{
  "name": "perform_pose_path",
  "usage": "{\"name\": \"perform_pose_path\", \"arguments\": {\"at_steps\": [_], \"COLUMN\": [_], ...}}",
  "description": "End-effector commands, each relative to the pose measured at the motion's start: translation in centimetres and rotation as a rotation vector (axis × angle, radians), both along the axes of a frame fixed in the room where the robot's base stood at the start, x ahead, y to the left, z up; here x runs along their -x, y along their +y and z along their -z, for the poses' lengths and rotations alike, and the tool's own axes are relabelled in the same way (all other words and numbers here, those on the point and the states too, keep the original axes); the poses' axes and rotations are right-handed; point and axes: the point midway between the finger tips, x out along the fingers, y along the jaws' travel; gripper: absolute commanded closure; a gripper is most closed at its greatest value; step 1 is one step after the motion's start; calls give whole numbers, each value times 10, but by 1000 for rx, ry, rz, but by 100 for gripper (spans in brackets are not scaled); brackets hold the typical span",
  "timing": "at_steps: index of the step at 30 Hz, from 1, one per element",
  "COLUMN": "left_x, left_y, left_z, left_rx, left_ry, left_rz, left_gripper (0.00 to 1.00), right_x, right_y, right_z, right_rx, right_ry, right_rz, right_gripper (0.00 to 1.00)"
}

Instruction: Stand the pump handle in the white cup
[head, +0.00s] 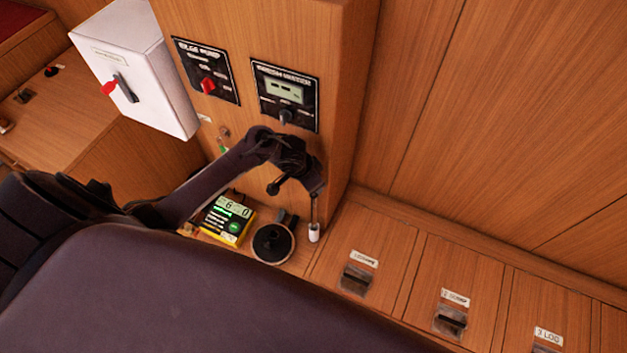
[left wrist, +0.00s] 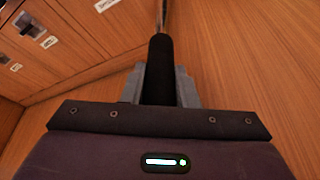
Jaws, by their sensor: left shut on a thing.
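My left gripper (head: 312,180) is shut on the black grip of the pump handle (head: 314,209), in front of the wooden column. The handle hangs close to upright, its thin metal rod pointing down. In the head view the rod's lower end meets the top of the small white cup (head: 314,234); I cannot tell whether it is inside or just above or behind the rim. The left wrist view shows the black grip of the handle (left wrist: 159,68) between the grey fingers, with the rod running beyond it. The cup is not visible there. My right gripper is not in view.
A yellow instrument (head: 228,221) and a round black object (head: 272,243) sit on the ledge left of the cup. Panels with knobs (head: 285,94) and a white switch box (head: 135,70) are above. Latched, labelled lids (head: 355,278) lie to the right.

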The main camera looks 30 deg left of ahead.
Motion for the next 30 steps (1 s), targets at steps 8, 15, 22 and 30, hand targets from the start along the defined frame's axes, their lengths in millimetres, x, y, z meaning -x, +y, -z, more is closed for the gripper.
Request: {"name": "perform_pose_path", "arguments": {"at_steps": [8, 15, 22, 30], "left_x": [-1, -1, -1, -1], "left_y": [0, 0, 0, 0], "left_z": [-1, -2, -1, -1], "left_rx": [1, 1, 2, 1], "left_ry": [-2, -1, -2, -2], "left_rz": [0, -1, -1, -1], "left_gripper": [100, 100, 100, 100], "right_x": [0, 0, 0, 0], "right_y": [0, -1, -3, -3], "right_z": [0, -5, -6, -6], "right_rx": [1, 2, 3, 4], "right_ry": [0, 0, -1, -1], "right_rz": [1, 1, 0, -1], "right_gripper": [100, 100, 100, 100]}}
